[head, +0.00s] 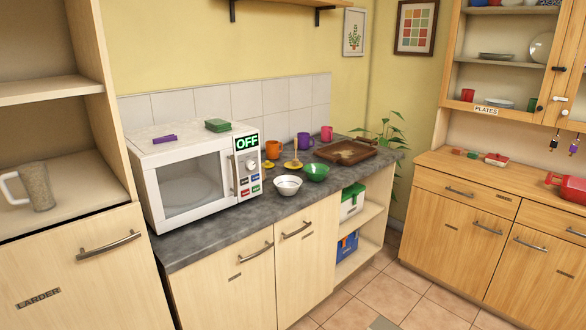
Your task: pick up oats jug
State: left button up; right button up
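A jug with speckled beige contents or walls (39,187) and a white handle on its left side stands upright on the larder's middle shelf, at the far left of the head view. It looks like the oats jug, though I can read no label on it. Neither of my grippers shows in this view.
The larder's bare shelf (85,192) has free room right of the jug, bounded by a side panel. A white microwave (195,178) stands on the grey counter beside it. Bowls, mugs and a brown tray (346,151) are further right. The tiled floor in front looks mostly clear.

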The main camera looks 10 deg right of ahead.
aim_at(35, 177)
jog(key=i+u, duration=0.1)
jog(key=u, duration=0.6)
